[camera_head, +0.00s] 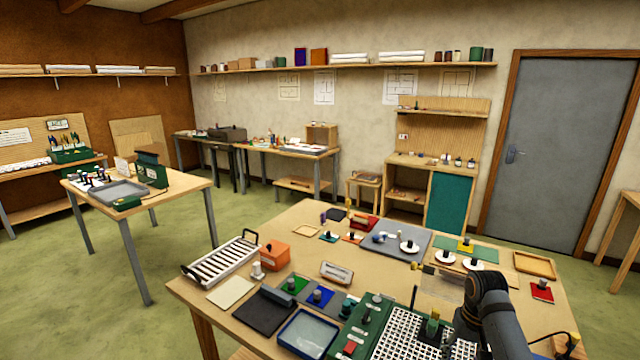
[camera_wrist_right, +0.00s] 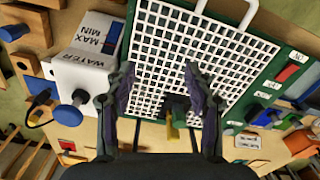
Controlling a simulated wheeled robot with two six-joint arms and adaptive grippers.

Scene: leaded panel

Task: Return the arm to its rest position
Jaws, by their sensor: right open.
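My right arm (camera_head: 490,305) comes in at the lower right in the head view, dark and bent over the front of the bench. My right gripper (camera_wrist_right: 160,85) shows in the wrist view with its two dark fingers wide apart and nothing held between them. Beyond the fingers is a white grid (camera_wrist_right: 190,50) in a green frame. A small dark block with a yellow part (camera_wrist_right: 172,122) shows between the fingers, over the grid's edge; I cannot tell its height. My left gripper is not in view.
The wooden bench (camera_head: 300,225) is crowded. In the wrist view, a white water container (camera_wrist_right: 85,60) and blue knob (camera_wrist_right: 80,97) are left of the fingers. In the head view, a slatted rack (camera_head: 222,262), orange block (camera_head: 275,255) and grey-blue tray (camera_head: 307,333) lie further left.

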